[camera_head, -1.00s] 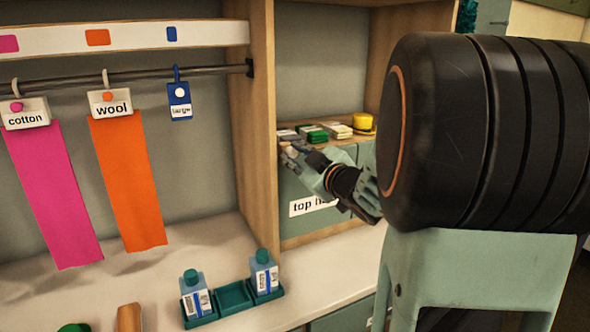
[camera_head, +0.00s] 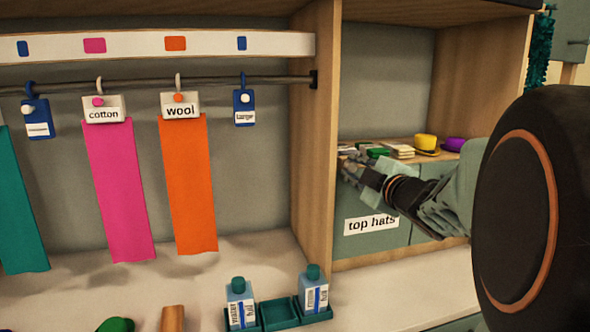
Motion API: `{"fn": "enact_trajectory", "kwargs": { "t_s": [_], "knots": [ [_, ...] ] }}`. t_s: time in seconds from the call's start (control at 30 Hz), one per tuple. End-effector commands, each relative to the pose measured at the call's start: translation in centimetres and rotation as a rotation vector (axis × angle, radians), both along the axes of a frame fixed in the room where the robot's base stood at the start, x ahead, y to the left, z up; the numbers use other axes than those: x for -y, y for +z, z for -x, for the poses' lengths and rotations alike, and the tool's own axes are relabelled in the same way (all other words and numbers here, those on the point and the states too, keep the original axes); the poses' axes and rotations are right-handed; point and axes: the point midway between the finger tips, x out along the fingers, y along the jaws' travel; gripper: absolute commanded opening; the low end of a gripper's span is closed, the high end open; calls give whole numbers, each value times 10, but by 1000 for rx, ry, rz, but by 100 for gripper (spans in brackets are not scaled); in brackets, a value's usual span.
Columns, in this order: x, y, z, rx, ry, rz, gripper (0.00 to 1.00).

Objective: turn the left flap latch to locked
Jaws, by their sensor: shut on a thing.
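The left flap (camera_head: 352,237) is a grey-green panel with a white "top hats" label (camera_head: 371,223), set below the cubby shelf on the right. It appears closed. My gripper (camera_head: 350,170) reaches in from the right and is at the flap's upper left corner. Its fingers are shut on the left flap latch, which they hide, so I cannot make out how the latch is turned. A second flap (camera_head: 424,179) shows to the right, partly behind my arm.
On the shelf above the flaps lie small stacks (camera_head: 398,151), a yellow hat (camera_head: 426,143) and a purple hat (camera_head: 454,144). A wooden divider (camera_head: 314,160) stands close left of my gripper. Bottles (camera_head: 313,289) stand in a teal tray (camera_head: 278,314) on the counter below.

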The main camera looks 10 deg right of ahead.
Motion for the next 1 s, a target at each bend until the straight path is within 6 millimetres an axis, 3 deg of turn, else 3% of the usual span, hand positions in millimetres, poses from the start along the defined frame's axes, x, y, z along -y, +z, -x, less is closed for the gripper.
{"fn": "enact_trajectory", "kwargs": {
  "t_s": [0.23, 0.27, 0.4, 0.77, 1.0],
  "knots": [
    [0, 0, 0, 1, 0, 1, 0],
    [0, 0, 0, 1, 0, 1, 22],
    [0, 0, 0, 0, 0, 1, 37],
    [0, 1, 0, -1, 0, -16, 37],
    [1, 6, 0, -8, 0, -171, 37]
  ]
}}
